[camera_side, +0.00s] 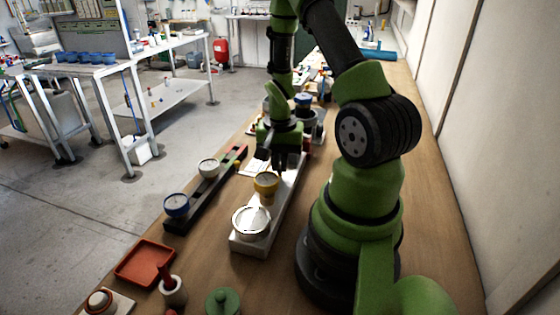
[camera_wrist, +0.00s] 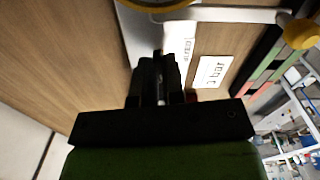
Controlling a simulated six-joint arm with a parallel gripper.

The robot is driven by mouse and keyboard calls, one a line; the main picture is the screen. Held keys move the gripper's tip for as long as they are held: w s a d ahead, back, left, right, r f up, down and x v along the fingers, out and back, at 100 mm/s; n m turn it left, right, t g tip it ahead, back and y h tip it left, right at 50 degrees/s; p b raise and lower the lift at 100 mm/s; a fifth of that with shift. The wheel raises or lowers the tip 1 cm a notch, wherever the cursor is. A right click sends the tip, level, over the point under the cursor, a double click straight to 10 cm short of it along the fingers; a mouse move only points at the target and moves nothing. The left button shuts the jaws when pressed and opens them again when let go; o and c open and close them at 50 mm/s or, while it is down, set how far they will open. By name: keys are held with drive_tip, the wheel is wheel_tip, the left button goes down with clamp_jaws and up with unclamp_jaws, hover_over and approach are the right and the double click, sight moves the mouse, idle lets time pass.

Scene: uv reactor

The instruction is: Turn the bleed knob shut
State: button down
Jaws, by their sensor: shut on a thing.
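My gripper (camera_side: 278,160) points down over the far part of a long white base plate (camera_side: 250,246). In the wrist view its dark fingers (camera_wrist: 161,92) are closed together beside a printed label that seems to read BLEED (camera_wrist: 187,50). They are shut on the bleed knob, which the fingers hide almost wholly in both views. A small red part (camera_wrist: 191,96) shows at the right finger; I cannot tell whether it belongs to the knob. The knob's angle cannot be seen.
A yellow-rimmed part (camera_side: 266,184) and a white-rimmed round part (camera_side: 251,222) stand on the plate's near half. A dark rail (camera_side: 182,221) with blue and white caps lies left. A "1 bar" card (camera_wrist: 211,72) lies beside the plate. A red tray (camera_side: 145,263) is near front.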

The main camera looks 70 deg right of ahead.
drive_tip(key=shift+m, duration=0.9)
drive_tip(key=c, duration=1.2)
unclamp_jaws()
wheel_tip(320, 180, up, 10)
